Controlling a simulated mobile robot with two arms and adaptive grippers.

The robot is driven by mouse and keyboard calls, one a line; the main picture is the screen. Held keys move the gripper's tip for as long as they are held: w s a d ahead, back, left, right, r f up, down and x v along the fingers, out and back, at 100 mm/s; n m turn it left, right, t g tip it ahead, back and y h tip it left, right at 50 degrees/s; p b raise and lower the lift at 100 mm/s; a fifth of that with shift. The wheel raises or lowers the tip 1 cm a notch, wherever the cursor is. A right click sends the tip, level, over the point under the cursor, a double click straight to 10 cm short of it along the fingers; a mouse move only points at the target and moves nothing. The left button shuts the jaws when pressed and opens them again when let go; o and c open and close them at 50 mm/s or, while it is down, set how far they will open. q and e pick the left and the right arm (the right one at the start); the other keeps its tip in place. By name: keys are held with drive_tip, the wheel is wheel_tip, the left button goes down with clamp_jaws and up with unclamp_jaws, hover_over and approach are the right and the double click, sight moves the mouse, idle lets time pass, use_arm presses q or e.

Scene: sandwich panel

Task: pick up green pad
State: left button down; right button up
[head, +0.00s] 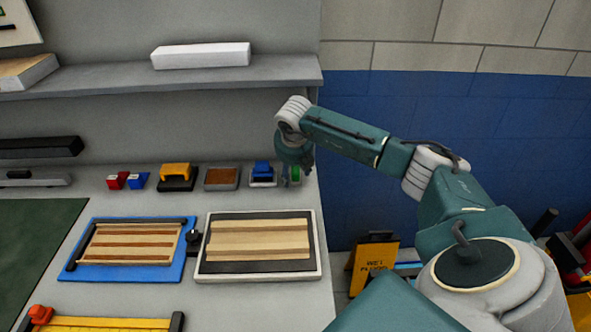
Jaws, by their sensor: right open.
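The green pad (295,174) is small and sits near the back right corner of the grey bench. It is partly hidden by my right gripper (297,178), which reaches down over it from the right arm. The right gripper is open, with its fingers close around or just above the pad; whether they touch it I cannot tell. My left gripper is not in the head view.
A blue block (262,170) on a light base stands close left of the pad. A brown tray (221,178) and a yellow block (175,172) follow further left. A black-and-white framed panel (318,262) lies in front. The shelf (270,75) overhangs behind.

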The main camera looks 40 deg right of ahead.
drive_tip(key=shift+w+f, duration=0.1)
drive_tip(key=shift+f, duration=0.15)
drive_tip(key=c, duration=1.2)
drive_tip(key=shift+d+r, duration=0.1)
drive_tip(key=shift+r, duration=0.05)
